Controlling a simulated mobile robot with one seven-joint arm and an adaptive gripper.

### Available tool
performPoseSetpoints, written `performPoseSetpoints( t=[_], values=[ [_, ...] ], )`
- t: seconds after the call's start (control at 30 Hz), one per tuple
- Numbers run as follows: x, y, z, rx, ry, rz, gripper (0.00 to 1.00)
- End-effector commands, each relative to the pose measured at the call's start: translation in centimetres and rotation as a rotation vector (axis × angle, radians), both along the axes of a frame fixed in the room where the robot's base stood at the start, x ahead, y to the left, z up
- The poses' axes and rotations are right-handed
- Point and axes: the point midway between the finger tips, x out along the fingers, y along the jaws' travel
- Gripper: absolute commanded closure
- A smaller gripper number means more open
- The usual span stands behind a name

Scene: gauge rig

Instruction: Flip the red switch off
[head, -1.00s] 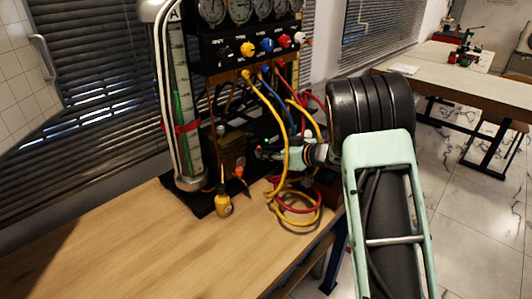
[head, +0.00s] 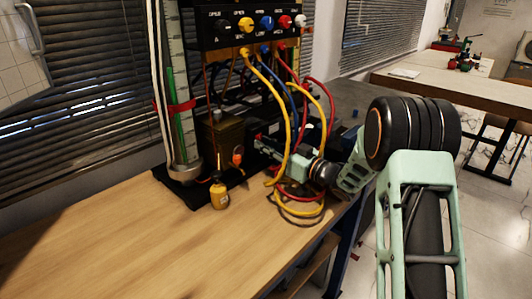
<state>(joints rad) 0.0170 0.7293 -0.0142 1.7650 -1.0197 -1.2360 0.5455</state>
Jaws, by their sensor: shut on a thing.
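My gripper (head: 262,148) reaches in from the right, low behind the hanging hoses, at the dark rig (head: 206,55). Its fingers are shut at the right side of a dark box (head: 221,132) on the rig's base. What they hold is too small and dark to make out. I cannot clearly pick out the red switch or its position. A red knob (head: 283,22) sits on the rig's upper panel, well above my gripper.
Yellow hoses (head: 291,130) and a red hose (head: 330,110) hang close around my gripper and coil on the wooden table (head: 130,235). The table's left front is clear.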

Motion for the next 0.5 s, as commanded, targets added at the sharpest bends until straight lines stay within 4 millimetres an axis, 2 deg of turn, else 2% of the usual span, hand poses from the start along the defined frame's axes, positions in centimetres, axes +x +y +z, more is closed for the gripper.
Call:
performPoseSetpoints(
  t=[0.37, 0.4, 0.5],
  values=[
    [-0.04, 0.03, -0.1, 0.011, -0.007, 0.001, 1.0],
    [-0.04, 0.03, -0.1, 0.011, -0.007, 0.001, 0.83],
    [-0.03, 0.03, -0.09, 0.011, -0.007, 0.001, 0.72]
  ],
)
